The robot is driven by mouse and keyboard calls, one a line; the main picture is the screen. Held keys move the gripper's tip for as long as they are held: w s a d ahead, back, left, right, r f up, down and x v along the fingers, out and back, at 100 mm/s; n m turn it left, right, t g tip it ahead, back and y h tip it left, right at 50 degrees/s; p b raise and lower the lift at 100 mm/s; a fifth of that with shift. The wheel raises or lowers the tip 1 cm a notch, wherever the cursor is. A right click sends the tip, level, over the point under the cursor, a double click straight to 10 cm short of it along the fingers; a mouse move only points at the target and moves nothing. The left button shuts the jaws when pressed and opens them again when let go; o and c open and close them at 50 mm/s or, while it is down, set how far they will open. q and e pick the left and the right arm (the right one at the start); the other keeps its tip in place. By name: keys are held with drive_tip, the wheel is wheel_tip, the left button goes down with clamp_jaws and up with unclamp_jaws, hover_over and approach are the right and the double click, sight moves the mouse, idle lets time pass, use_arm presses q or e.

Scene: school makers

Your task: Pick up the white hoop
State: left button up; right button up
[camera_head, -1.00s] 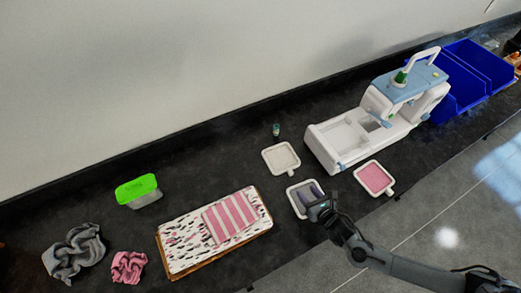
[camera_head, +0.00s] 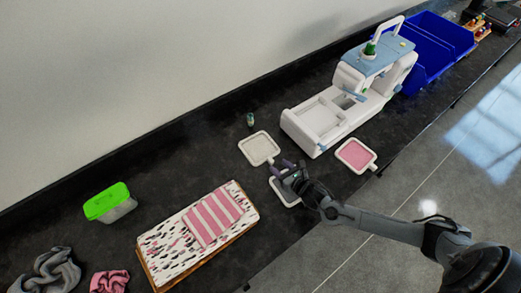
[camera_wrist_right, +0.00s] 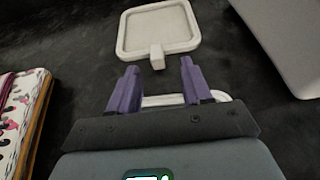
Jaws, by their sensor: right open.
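A flat square white hoop (camera_head: 259,149) with a pale inside and a short handle lies on the dark tabletop. It also shows in the right wrist view (camera_wrist_right: 157,30), its handle pointing at my fingers. My right gripper (camera_head: 280,167) is open and empty. In the wrist view its purple fingers (camera_wrist_right: 159,68) stand apart, just short of the handle, one to each side of its line. A second white-framed hoop (camera_head: 285,198) lies partly hidden under my right gripper; its rim (camera_wrist_right: 165,100) shows behind the fingers. My left gripper is not in view.
A white-framed pink hoop (camera_head: 355,155) lies to the right. A sewing machine (camera_head: 322,122) stands behind it, with a small bottle (camera_head: 250,120) nearby. A patterned board (camera_head: 165,250) with striped cloth (camera_head: 213,218) lies left. A green-lidded box (camera_head: 107,203) and blue bins (camera_head: 425,55) stand farther off.

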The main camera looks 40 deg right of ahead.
sight(273, 162)
drive_tip(key=x, duration=0.4)
drive_tip(key=shift+w+a+f+b, duration=0.15)
drive_tip(key=shift+w+a+b, duration=0.05)
drive_tip(key=shift+w+b, duration=0.2)
clamp_jaws()
